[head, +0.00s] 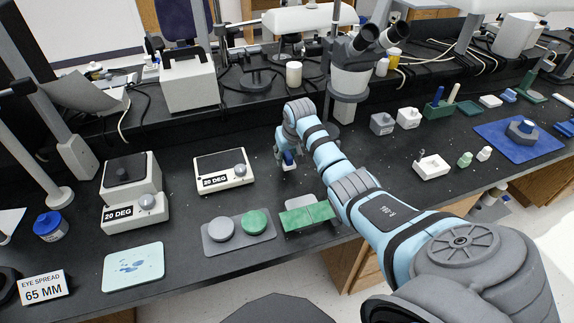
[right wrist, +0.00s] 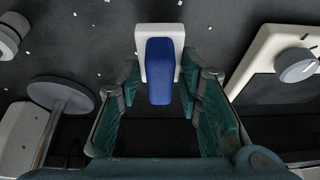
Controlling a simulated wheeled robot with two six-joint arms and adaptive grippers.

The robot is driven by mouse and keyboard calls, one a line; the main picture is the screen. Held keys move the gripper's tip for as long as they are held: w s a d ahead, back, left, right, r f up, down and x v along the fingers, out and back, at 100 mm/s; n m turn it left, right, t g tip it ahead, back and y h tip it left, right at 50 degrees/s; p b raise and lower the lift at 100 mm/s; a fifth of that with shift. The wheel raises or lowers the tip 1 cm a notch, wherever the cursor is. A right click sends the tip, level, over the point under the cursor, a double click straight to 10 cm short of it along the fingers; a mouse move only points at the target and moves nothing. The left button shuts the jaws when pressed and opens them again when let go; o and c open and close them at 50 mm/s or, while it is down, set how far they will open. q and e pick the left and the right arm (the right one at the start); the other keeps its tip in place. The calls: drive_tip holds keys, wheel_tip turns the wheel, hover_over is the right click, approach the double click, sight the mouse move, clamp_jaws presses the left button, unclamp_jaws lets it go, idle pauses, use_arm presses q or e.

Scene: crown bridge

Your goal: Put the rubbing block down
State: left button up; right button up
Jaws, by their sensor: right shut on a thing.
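The rubbing block, blue on a white base, is in my right gripper (head: 287,164). It shows small at the fingertips in the head view (head: 289,157). In the right wrist view, the blue and white block (right wrist: 160,72) sits between the two green-padded fingers, its white end pointing away from the palm. The gripper points down over the black bench, right of the right-hand 20 DEG box (head: 224,170). I cannot tell whether the block touches the bench. My left gripper is in neither view.
A microscope (head: 352,75) stands behind my right arm. A grey plate (head: 212,250) with grey and green discs and a green-topped plate (head: 306,216) lie nearer the front edge. A pale mat (head: 133,267) lies at front left. Bare bench lies around the gripper.

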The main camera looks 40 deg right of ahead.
sight(287, 162)
wheel_tip(287, 162, down, 3)
drive_tip(key=shift+s+f+b, duration=0.1)
drive_tip(key=shift+s+b, duration=0.05)
drive_tip(key=shift+b, duration=0.25)
drive_tip(key=o, duration=1.2)
drive_tip(key=shift+o, duration=0.2)
drive_tip(key=shift+r, duration=0.25)
drive_tip(key=p+v, duration=0.4)
drive_tip(key=v, duration=0.7)
drive_tip(key=shift+s+r, duration=0.2)
drive_tip(key=shift+r, duration=0.05)
drive_tip(key=shift+p, duration=0.3)
